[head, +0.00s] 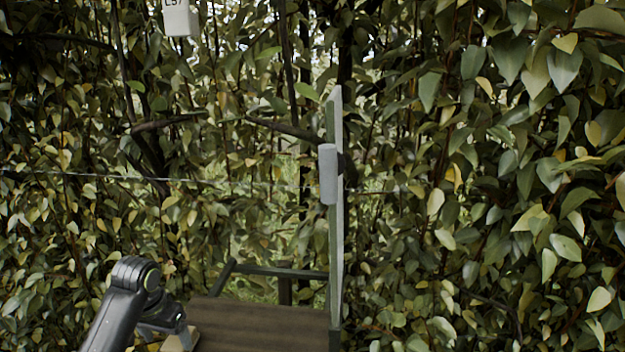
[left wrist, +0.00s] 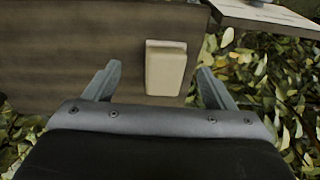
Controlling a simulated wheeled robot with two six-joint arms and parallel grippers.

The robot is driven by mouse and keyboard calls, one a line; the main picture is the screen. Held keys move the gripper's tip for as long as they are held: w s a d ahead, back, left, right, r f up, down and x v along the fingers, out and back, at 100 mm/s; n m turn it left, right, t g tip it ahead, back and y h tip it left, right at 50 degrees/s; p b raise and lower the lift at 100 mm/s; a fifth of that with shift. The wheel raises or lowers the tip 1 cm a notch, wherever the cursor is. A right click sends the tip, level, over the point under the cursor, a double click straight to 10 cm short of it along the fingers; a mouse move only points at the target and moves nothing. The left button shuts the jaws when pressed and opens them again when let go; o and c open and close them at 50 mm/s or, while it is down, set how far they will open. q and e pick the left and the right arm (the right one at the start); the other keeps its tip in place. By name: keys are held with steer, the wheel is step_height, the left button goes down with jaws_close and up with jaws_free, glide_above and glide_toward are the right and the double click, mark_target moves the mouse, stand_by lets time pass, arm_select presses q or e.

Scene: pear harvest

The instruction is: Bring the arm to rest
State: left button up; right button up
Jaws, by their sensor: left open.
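My left arm comes in at the lower left of the head view, with its dark gripper (head: 172,328) bent down over the left end of a brown board (head: 262,325). In the left wrist view my left gripper (left wrist: 160,82) is open, its two grey fingers spread wide. A small beige block (left wrist: 165,68) lies on the board between and just beyond the fingertips, with clear gaps on both sides. Part of this block (head: 178,343) also shows at the bottom edge of the head view. My right gripper is not in view.
A pale upright post (head: 335,240) with a grey cylinder (head: 328,174) stands at the board's right end. A white labelled box (head: 180,18) hangs at the top left. Dense foliage (head: 510,180) fills both sides, and a thin wire (head: 110,178) crosses the left.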

arm_select(q)
steer(key=s+d+f, duration=0.3)
steer(key=s+f, duration=0.8)
steer(key=s, duration=0.5)
steer(key=s+r+n+t+y, duration=0.1)
steer(key=s+n+t+y, duration=0.1)
steer(key=s, duration=1.7)
step_height(320, 180, down, 33)
steer(key=g+b, duration=0.1)
steer(key=b, duration=0.7)
steer(key=s+f+b, duration=0.3)
steer(key=s+f, duration=0.4)
steer(key=f, duration=0.4)
steer(key=s+f+g+h+b, duration=0.1)
steer(key=s+f+b, duration=0.2)
steer(key=s+f, duration=0.4)
step_height(320, 180, down, 4)
steer(key=shift+s+d+f+g+b, duration=0.15)
steer(key=shift+d+g+b, duration=0.1)
steer(key=shift+g+b, duration=0.05)
